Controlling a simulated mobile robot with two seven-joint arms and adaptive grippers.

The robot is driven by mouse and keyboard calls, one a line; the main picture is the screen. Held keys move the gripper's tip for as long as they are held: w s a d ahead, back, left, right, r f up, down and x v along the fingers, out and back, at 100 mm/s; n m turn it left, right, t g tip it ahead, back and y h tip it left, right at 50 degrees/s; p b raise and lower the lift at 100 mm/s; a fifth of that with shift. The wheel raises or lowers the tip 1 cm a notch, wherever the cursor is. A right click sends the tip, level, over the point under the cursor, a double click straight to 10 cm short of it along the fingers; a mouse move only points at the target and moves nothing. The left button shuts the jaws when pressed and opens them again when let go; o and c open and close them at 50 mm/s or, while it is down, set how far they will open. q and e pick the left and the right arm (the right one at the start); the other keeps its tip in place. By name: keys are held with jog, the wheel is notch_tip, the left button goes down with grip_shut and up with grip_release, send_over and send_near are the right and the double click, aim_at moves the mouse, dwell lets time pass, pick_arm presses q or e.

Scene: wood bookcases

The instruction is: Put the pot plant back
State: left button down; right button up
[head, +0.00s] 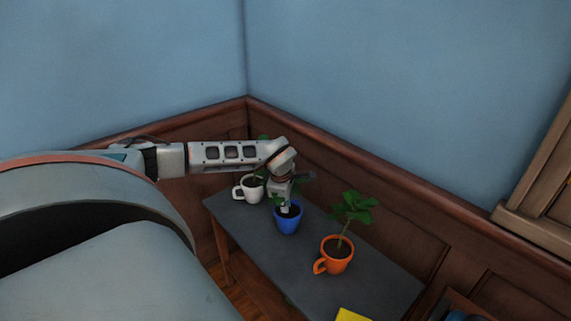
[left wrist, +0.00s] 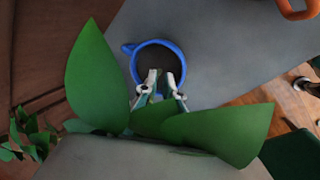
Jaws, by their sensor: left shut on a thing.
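The blue pot plant (head: 288,224) stands upright on a dark grey table (head: 375,278), between a white pot plant (head: 250,192) and an orange pot plant (head: 337,257). My left gripper (head: 289,208) points down into the top of the blue pot and is shut on the plant there. In the left wrist view, the fingers (left wrist: 161,82) reach over the dark soil inside the blue rim (left wrist: 136,69). Large green leaves (left wrist: 92,75) hide part of the fingers and the exact grip point. My right gripper is not in view.
Blue walls (head: 400,80) with brown wood panelling (head: 400,225) meet in a corner behind the table. A yellow thing (head: 352,315) lies at the table's near end. A wooden frame (head: 540,195) is on the right wall. Bare tabletop lies between the blue and orange pots.

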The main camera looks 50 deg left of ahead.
pick_arm(q)
jog(key=c, duration=2.2)
grip_release()
jog(key=shift+r, duration=0.1)
jog(key=p+v, duration=0.1)
jog(key=v, duration=1.1)
